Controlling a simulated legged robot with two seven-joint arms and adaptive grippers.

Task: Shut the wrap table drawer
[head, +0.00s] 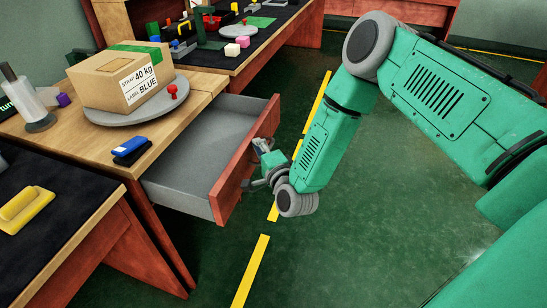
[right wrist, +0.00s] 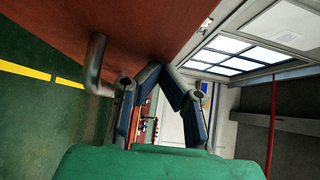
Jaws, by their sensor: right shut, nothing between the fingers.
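The wrap table drawer (head: 200,170) is pulled out from the wooden wrap table (head: 60,133). Its grey tray is empty and its red-brown front panel (head: 246,158) faces right. My right gripper (head: 258,170) is at the outer face of that panel, close to it. In the right wrist view the shut fingers (right wrist: 166,72) point at the red-brown panel (right wrist: 130,25), with a grey bar handle (right wrist: 95,65) to their left. I cannot tell whether the fingertips touch the panel. Nothing is between the fingers. My left gripper is not in view.
A cardboard box (head: 124,78) stands on a round grey turntable (head: 139,103) with a red knob (head: 173,91). A blue block-like item (head: 131,147) lies near the table edge. A black-topped table with a yellow item (head: 22,210) is at the lower left. Green floor is clear right of the drawer.

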